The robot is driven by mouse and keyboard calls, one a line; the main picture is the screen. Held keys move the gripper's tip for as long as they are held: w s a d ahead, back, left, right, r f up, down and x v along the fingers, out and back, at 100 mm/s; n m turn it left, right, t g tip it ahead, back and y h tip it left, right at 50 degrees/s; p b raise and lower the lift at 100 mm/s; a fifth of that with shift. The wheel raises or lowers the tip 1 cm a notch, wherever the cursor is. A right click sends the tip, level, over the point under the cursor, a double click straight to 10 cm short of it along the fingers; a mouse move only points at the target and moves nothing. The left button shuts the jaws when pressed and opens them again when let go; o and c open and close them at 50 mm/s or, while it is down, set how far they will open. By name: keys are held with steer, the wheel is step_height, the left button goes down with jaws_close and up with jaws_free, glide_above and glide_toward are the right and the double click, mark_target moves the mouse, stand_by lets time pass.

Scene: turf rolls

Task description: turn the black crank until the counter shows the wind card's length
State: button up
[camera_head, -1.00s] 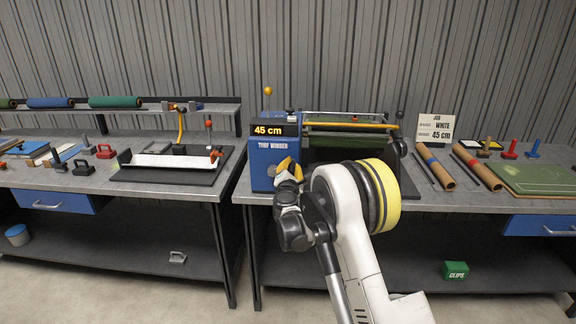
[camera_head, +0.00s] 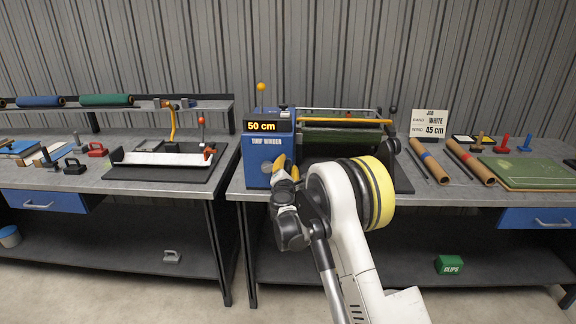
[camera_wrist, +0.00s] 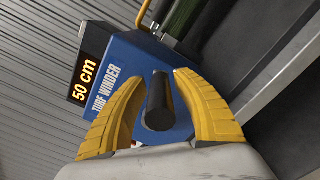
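The blue turf winder (camera_head: 262,158) stands on the bench, and its counter (camera_head: 262,126) reads 50 cm. The job card (camera_head: 429,124) behind the bench reads WHITE and a wind length of 45 cm. My gripper (camera_head: 287,168) is at the winder's front. In the wrist view the black crank's handle (camera_wrist: 158,104) stands between the two yellow fingers of my gripper (camera_wrist: 160,78), which close in on it near their tips. The rest of the crank is hidden. The counter also reads 50 cm in the wrist view (camera_wrist: 84,76).
Green turf (camera_head: 345,138) lies in the winder's rollers, partly behind my arm. Brown tubes (camera_head: 430,160), stamps and a green mat (camera_head: 530,172) lie to the right. A second bench with a white-topped tray (camera_head: 165,160) stands left, across a gap.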

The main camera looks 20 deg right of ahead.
steer(key=shift+o, duration=0.2)
steer(key=shift+s, duration=0.1)
steer(key=v, duration=1.2)
